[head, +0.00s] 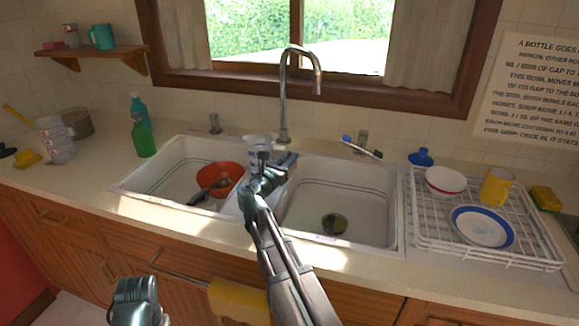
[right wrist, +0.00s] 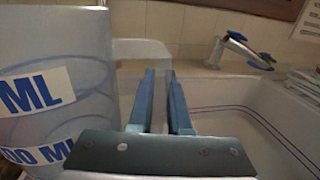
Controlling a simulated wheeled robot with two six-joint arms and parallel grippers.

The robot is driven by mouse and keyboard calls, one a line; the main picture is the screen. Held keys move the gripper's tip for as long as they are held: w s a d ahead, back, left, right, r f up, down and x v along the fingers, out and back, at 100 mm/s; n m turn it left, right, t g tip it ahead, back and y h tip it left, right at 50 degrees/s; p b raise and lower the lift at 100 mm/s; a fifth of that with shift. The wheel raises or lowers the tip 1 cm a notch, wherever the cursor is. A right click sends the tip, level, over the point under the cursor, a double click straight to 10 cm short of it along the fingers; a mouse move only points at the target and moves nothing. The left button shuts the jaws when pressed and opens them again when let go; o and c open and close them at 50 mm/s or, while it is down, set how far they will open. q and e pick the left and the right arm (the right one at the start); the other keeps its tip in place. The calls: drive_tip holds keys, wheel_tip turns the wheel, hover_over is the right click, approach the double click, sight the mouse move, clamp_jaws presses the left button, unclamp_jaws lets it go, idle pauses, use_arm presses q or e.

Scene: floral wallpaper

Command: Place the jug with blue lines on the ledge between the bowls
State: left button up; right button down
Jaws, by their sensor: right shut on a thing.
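The jug (head: 257,143) is pale and translucent, with blue markings; in the right wrist view (right wrist: 50,60) it fills the left side, with "ML" labels in blue. My right gripper (head: 284,161) is shut on its handle; its fingers (right wrist: 160,100) close around the handle's lower part. The jug is upright above the back part of the ledge (head: 234,207) between the two sink bowls. My arm hides much of the ledge, and I cannot tell whether the jug touches it. My left gripper (head: 136,300) is low at the bottom left, away from the sink; its fingers are unclear.
The tap (head: 284,90) rises just behind the jug. The left bowl holds an orange bowl (head: 214,174) and a dark utensil; the right bowl has a drain (head: 334,222). A dish rack (head: 425,235) with crockery stands at right. A green bottle (head: 142,135) stands at left.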

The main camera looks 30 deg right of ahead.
drive_tip(key=shift+f, duration=0.3)
drive_tip(key=shift+f, duration=0.15)
drive_tip(key=c, duration=0.9)
unclamp_jaws()
drive_tip(key=shift+o, duration=0.2)
drive_tip(key=v, duration=1.1)
drive_tip(key=shift+s+a, duration=0.15)
drive_tip(key=shift+a, duration=0.35)
